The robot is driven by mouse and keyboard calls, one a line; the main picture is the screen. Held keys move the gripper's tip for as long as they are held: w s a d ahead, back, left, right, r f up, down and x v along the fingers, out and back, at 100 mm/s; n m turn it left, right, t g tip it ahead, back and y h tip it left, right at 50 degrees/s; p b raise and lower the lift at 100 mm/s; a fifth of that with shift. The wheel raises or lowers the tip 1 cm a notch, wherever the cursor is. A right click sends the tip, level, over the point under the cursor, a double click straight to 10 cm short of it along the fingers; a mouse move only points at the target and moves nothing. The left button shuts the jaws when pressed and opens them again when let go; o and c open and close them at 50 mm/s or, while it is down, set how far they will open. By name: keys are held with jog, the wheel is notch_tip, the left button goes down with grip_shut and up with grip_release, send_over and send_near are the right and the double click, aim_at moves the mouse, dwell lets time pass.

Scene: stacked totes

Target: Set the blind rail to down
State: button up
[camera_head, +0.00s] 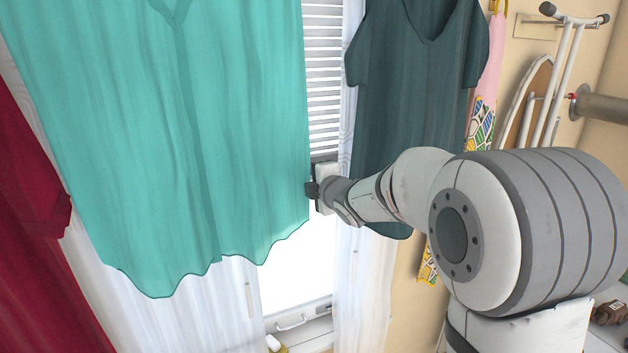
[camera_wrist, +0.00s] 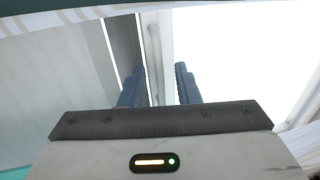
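The window blind (camera_head: 322,75) shows white slats between the teal top and the dark garment in the head view. A dark strip along its lower end (camera_head: 325,157) is partly hidden by my arm. My gripper (camera_head: 312,190) is at the window at the blind's lower end.
The teal top (camera_head: 190,130) hangs close to the left of my gripper. The dark garment (camera_head: 415,90) hangs right of the window, behind my arm. White curtains (camera_head: 362,285) flank the window. A handle (camera_head: 291,322) is on the lower window frame. The bright pane below the blind is clear.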

jog(key=shift+c, duration=0.3)
grip_shut()
jog(key=shift+f, duration=0.1)
